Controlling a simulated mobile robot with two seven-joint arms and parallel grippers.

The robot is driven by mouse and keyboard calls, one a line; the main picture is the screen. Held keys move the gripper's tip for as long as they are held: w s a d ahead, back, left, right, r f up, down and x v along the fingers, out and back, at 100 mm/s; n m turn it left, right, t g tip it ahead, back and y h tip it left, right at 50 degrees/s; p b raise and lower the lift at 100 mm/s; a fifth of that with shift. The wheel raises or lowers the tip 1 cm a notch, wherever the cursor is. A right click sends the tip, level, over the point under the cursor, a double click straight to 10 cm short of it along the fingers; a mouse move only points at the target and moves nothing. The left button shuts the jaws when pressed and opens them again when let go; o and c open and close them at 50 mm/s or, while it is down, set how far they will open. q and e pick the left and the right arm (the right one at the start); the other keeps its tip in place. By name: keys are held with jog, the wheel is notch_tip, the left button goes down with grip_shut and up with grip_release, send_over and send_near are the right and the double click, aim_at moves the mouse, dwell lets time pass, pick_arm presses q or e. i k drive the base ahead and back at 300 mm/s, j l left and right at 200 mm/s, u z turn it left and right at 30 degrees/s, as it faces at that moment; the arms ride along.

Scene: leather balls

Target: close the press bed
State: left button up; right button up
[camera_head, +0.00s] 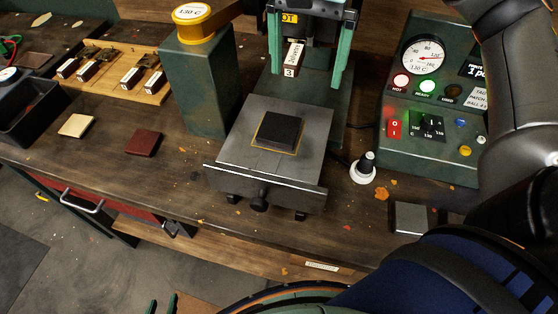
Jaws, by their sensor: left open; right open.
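The press bed (230,150) is a grey metal plate with a front bar and a dark knob (260,201) below it. It stands out toward the front of the bench, clear of the press head. A dark square block (278,129) with a thin tan edge lies on the bed. The press head (309,28) is dark, between two green uprights, with a yellow label partly cut off and a tag hanging in front. My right arm (515,60) comes in at the right; its gripper is out of frame. My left gripper does not show.
A green post with a yellow cap (193,22) stands left of the bed. A white-based black knob (363,168) and a control box (430,110) stand right. A cream tile (76,126), red-brown tile (143,142) and grey block (410,217) lie on the bench.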

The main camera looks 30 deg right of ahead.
aim_at(264, 174)
jog(key=z, duration=0.7)
